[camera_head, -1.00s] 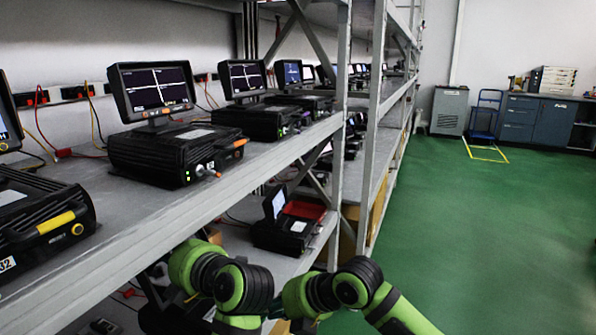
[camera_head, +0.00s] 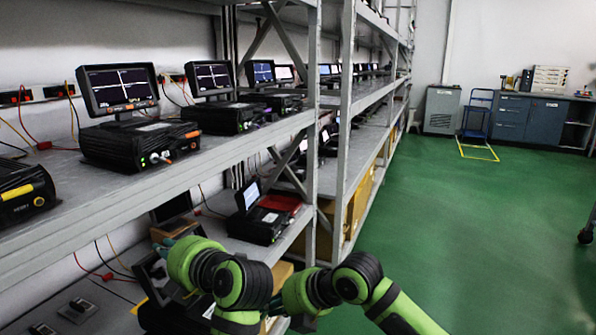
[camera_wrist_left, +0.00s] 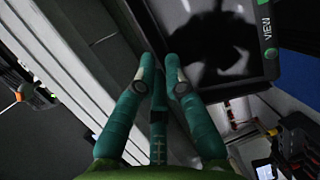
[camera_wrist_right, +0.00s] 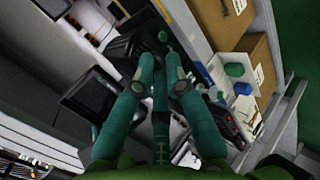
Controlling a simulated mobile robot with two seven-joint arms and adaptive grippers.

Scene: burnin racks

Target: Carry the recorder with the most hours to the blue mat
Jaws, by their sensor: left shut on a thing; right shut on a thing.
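Both my grippers are shut on a black recorder (camera_head: 163,316) low at the bottom left of the head view, mostly hidden behind my arms. In the left wrist view my left gripper (camera_wrist_left: 159,66) has its fingers close together beside a dark screen (camera_wrist_left: 222,38) with a VIEW button. In the right wrist view my right gripper (camera_wrist_right: 159,64) has its fingers close together at a black body (camera_wrist_right: 130,48). On the upper shelf stand black recorders with lit screens: one with an orange latch (camera_head: 140,143), another behind it (camera_head: 222,117), and a yellow-latched one (camera_head: 20,195). Hours are unreadable; no blue mat shows.
A grey shelf rack (camera_head: 220,160) runs along the left, its uprights close beyond my arms. A lower shelf holds another recorder (camera_head: 258,225). Green floor (camera_head: 450,240) lies open to the right. A blue trolley (camera_head: 478,115) and a cabinet (camera_head: 535,120) stand far off.

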